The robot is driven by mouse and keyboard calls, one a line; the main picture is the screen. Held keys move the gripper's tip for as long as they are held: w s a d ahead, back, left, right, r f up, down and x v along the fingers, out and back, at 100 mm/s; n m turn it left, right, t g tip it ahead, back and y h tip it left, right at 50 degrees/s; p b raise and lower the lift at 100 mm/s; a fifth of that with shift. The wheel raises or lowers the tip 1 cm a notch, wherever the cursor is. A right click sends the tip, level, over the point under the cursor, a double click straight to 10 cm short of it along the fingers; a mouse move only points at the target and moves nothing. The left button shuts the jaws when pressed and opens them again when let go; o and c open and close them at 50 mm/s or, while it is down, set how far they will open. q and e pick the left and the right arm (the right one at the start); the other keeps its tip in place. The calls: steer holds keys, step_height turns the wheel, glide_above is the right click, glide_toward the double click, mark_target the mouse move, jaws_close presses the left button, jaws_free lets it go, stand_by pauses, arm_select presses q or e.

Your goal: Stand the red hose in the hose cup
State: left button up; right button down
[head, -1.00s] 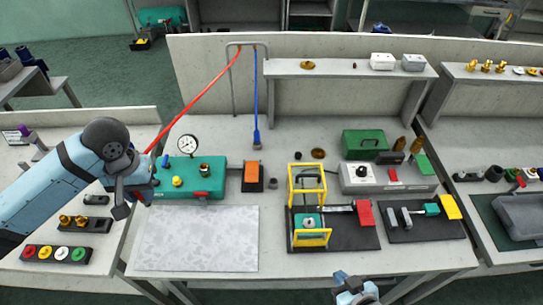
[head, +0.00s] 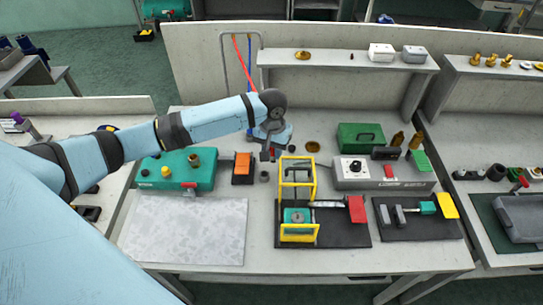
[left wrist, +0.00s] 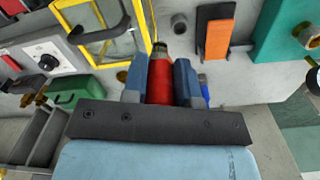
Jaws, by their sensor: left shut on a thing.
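My left gripper (head: 268,154) is above the bench, left of the yellow frame. In the left wrist view its fingers are shut on the red end of the red hose (left wrist: 160,82), whose metal tip points away from the wrist. In the head view the red hose (head: 237,50) runs down from the rack and passes behind my arm. A small dark open cup, apparently the hose cup (head: 264,177), stands on the bench beside the orange switch; it also shows in the left wrist view (left wrist: 179,24). The hose tip is apart from it. My right gripper is out of view.
The orange switch (head: 242,167) and teal pump box (head: 150,180) stand left of the cup. The yellow frame (head: 297,240) stands close on its right. The blue hose (head: 249,76) hangs at the rack. The speckled mat (head: 185,230) is clear.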

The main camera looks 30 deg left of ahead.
arm_select(q)
steer(key=shift+n, duration=0.5)
steer(key=w+a+f+b, duration=0.1)
steer(key=f+b, duration=0.1)
steer(key=f, duration=0.2)
steer(key=w+a+f+b, duration=0.1)
steer(key=a+f+b, duration=0.1)
steer(key=f, duration=0.2)
steer(key=w+a+f+b, duration=0.1)
steer(key=a+f+b, duration=0.1)
steer(key=f, duration=0.2)
steer(key=shift+a+f, duration=0.1)
steer(key=shift+a, duration=0.05)
steer(key=shift+f+b, duration=0.4)
steer(key=shift+b, duration=0.2)
steer(key=shift+r+p, duration=0.1)
steer(key=shift+p, duration=0.5)
steer(key=shift+p, duration=0.3)
steer(key=shift+p, duration=0.35)
steer(key=shift+f, duration=0.25)
